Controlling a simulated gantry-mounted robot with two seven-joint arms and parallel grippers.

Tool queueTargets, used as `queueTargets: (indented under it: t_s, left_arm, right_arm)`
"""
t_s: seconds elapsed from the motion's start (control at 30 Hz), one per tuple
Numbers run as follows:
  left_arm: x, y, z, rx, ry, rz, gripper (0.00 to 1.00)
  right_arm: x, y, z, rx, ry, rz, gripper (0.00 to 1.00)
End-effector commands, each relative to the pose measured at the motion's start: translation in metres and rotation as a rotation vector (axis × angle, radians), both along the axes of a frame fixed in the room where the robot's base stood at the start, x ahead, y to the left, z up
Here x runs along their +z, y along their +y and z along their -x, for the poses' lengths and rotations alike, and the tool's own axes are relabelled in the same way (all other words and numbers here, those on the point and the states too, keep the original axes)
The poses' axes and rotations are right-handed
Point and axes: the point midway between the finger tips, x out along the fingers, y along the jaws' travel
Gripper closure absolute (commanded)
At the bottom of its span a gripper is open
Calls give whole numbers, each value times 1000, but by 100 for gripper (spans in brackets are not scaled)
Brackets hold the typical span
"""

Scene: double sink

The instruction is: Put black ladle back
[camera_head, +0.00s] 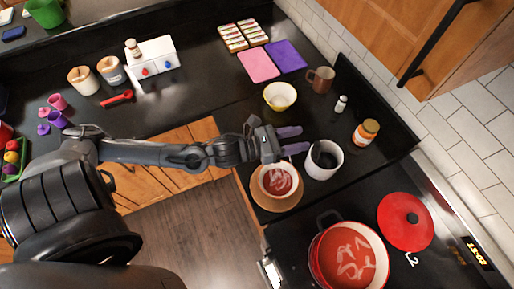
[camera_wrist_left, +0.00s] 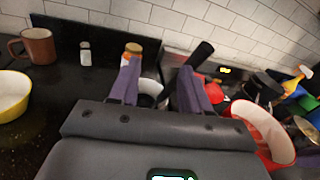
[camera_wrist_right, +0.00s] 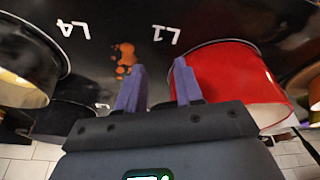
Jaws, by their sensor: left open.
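A white cylindrical container (camera_head: 335,172) stands on the counter with a black thing, perhaps the ladle, inside it. In the left wrist view, a black handle (camera_wrist_left: 200,54) rises tilted by the right finger, with the white container (camera_wrist_left: 150,88) between and beyond the fingers. I cannot tell whether the handle touches the finger. My left gripper (camera_head: 292,140) is open and empty, to the upper left of the container.
A bowl of red soup (camera_head: 268,196) on a wooden plate sits below the left gripper. A red pot (camera_head: 318,262) and red lid (camera_head: 405,222) are on the stove. A jar (camera_head: 366,132), shaker (camera_head: 341,104), brown mug (camera_head: 320,80) and yellow bowl (camera_head: 279,97) stand nearby.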

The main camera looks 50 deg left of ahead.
Motion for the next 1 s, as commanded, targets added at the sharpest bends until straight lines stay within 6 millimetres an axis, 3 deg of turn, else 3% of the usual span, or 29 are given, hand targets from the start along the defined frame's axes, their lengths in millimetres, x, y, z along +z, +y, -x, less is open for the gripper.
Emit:
queueTargets:
  t_s: [0.17,0.27,0.53,0.8,1.0]
  left_arm:
    - [-21,-2,6,132,231,298,53]
    - [-41,-3,14,274,425,571,53]
    - [-96,-4,70,869,879,1450,53]
    - [-125,-7,138,1503,947,2078,53]
    - [-132,-10,172,1825,852,2309,53]
  right_arm:
    - [0,0,0,-1,0,-1,64]
    - [0,0,0,0,0,0,64]
    - [0,-1,0,4,0,5,64]
    - [0,-2,0,5,1,9,64]
    - [0,-2,0,5,1,9,64]
